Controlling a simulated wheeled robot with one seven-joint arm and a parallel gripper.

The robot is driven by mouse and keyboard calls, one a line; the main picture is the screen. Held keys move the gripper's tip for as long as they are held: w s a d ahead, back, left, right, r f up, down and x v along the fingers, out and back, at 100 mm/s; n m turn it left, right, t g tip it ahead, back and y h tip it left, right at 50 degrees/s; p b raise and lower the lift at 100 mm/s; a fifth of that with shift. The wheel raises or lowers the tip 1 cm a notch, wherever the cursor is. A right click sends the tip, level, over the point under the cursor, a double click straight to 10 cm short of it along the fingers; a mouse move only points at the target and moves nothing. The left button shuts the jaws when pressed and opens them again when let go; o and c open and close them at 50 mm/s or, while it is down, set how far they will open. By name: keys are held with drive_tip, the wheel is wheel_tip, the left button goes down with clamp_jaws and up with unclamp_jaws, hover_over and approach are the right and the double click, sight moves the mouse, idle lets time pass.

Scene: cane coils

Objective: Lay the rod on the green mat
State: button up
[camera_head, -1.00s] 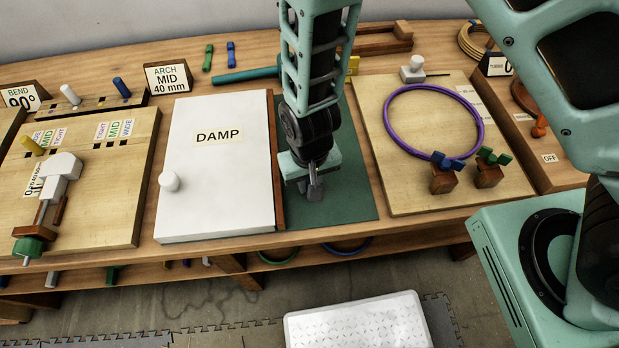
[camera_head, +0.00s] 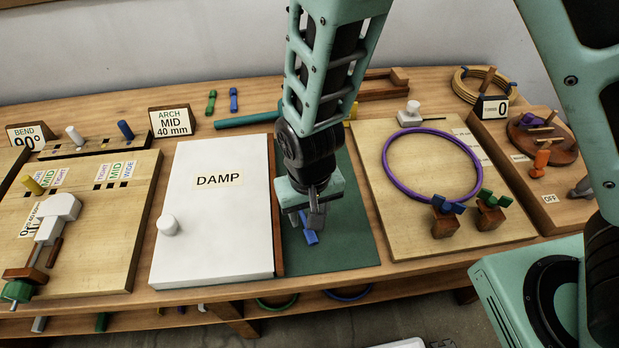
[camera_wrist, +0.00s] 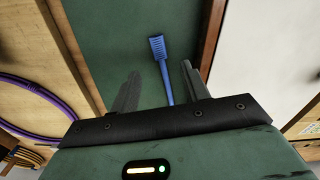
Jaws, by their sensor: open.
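The green mat (camera_head: 345,225) lies on the bench between the white DAMP lid and the right-hand wooden board. A slim blue rod (camera_wrist: 164,76) with a ribbed, wider end lies on the mat. In the head view only a short part of the rod (camera_head: 309,237) shows below my gripper (camera_head: 308,220). In the wrist view my gripper (camera_wrist: 161,72) is open, with its fingers apart on either side of the rod and not visibly touching it. The rod's near end is hidden behind the gripper body.
The white DAMP lid (camera_head: 210,235) is left of the mat. The board (camera_head: 440,235) with a purple ring (camera_head: 390,175) is to the right. A teal cylinder (camera_head: 245,119) lies behind. The mat's front right part is clear.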

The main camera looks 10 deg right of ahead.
wheel_tip(320, 180, up, 12)
drive_tip(key=shift+f, duration=0.25)
drive_tip(key=shift+s, duration=0.1)
idle(0.4)
drive_tip(key=s+d+r+n+b, duration=0.1)
drive_tip(key=s+d+r+n, duration=0.4)
drive_tip(key=s+d, duration=0.3)
drive_tip(key=s+r, duration=0.1)
drive_tip(key=s, duration=0.1)
drive_tip(key=shift+s+d+r+n+y, duration=0.15)
drive_tip(key=shift+s+r+n+y, duration=0.15)
drive_tip(key=shift+s+r+n, duration=0.1)
idle(0.3)
